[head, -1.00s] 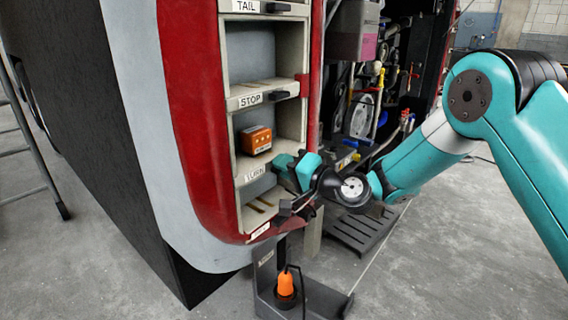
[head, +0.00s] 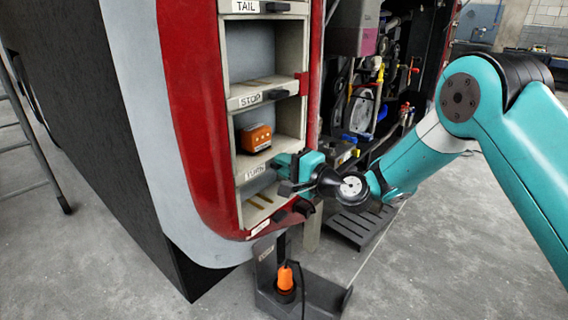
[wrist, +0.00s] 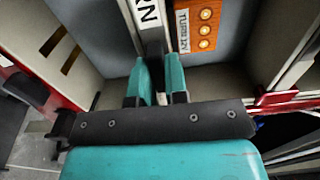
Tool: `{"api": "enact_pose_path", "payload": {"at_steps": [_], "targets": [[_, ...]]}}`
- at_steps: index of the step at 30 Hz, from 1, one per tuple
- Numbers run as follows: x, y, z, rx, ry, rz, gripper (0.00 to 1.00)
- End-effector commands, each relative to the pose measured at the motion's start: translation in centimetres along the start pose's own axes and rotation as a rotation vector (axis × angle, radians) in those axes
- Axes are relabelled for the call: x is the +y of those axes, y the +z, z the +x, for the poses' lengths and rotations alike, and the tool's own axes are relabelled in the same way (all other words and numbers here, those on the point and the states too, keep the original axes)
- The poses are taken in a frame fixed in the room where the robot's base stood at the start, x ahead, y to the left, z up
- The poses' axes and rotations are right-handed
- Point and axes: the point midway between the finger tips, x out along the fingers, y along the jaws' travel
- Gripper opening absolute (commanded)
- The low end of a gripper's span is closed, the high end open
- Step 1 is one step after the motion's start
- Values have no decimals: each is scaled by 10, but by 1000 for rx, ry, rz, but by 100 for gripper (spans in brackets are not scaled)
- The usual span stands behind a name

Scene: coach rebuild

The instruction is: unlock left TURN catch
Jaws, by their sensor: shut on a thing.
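The TURN shelf edge carries a white label (head: 256,172) in the head view, below the compartment with the orange unit (head: 256,138). My gripper (head: 284,187) is at the right of that label, against the shelf front. In the wrist view my two teal fingers (wrist: 155,80) are closed on a dark catch (wrist: 154,48) beside the label's end, where an "N" (wrist: 148,13) shows. The fingers cover most of the catch, and I cannot tell which way it is turned.
Dark catches stand on the STOP shelf (head: 279,94) and TAIL shelf (head: 277,7). Another dark catch (head: 279,216) is on the bottom edge. The orange unit (wrist: 198,25) lies just beyond the fingers. A black stand with an orange tool (head: 285,278) is on the floor below.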

Motion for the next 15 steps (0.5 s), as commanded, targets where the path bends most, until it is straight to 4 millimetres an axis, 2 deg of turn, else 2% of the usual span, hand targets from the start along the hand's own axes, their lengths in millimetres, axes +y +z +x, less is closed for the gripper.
{"api": "enact_pose_path", "payload": {"at_steps": [6, 7, 10, 15], "targets": [[0, -1, 0, 3, 0, 3, 0], [0, -1, 0, 3, 0, 3, 16], [0, -1, 0, 3, 0, 2, 39], [0, 0, 0, 1, 0, 1, 39]]}}
